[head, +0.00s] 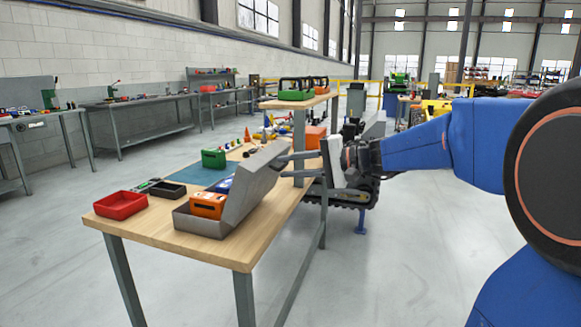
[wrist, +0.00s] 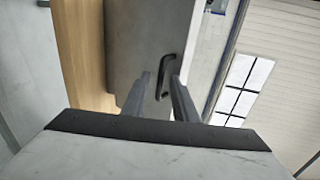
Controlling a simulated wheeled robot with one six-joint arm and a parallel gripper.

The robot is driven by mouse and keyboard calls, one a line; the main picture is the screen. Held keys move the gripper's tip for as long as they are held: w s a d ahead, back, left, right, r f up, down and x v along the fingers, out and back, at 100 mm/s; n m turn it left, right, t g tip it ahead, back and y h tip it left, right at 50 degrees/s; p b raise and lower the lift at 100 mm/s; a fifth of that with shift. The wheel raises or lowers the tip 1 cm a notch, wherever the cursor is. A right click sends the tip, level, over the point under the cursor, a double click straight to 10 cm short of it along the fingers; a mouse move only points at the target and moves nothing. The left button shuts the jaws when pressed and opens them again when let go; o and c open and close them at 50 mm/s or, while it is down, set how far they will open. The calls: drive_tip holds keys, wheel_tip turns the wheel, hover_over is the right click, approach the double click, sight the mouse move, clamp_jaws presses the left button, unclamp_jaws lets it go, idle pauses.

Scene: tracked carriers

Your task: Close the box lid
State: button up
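The grey box (head: 203,223) stands near the front end of the wooden table with an orange item (head: 207,205) and a blue item inside. Its grey lid (head: 255,183) is raised and tilted up on the right side of the box. My gripper (head: 284,162) reaches in from the right, its fingers close to the lid's outer face. In the wrist view the lid (wrist: 137,45) carries a dark handle (wrist: 165,70), and my gripper (wrist: 167,82) has a finger on either side of it with a gap between them. Whether the fingers touch the handle is unclear.
The wooden table (head: 150,232) also holds a red tray (head: 121,205), a black tray (head: 167,190) and a green crate (head: 214,158). A raised shelf (head: 290,103) stands behind the lid.

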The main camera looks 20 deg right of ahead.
clamp_jaws()
idle(1.4)
